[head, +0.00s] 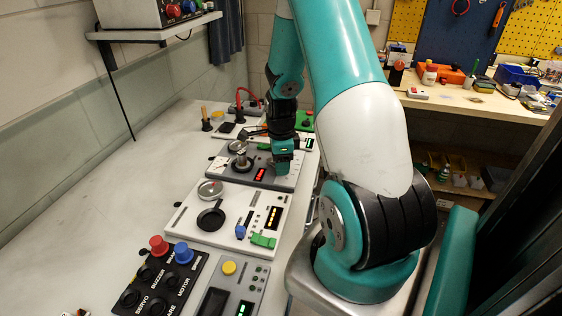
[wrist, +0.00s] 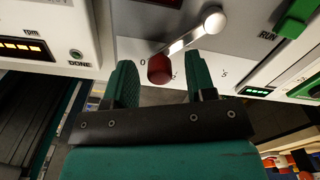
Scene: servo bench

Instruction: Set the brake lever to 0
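The brake lever shows in the wrist view as a bright metal arm (wrist: 190,38) with a dark red knob (wrist: 160,70) at its near end and a round silver pivot at the other. The knob is just right of the printed 0; a 5 is printed farther right. My gripper (wrist: 162,84) is open, one finger on each side of the knob, with gaps visible on both sides. I cannot tell its height over the knob. In the head view my gripper (head: 284,168) is over the right part of the grey panel (head: 222,171) and hides the lever.
A white rpm panel (head: 190,222) with a dial and green parts lies nearer on the bench. A black button panel (head: 158,279) with red and blue knobs is nearer still. A panel with a green RUN switch (wrist: 297,18) borders the lever panel. The bench's left side is clear.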

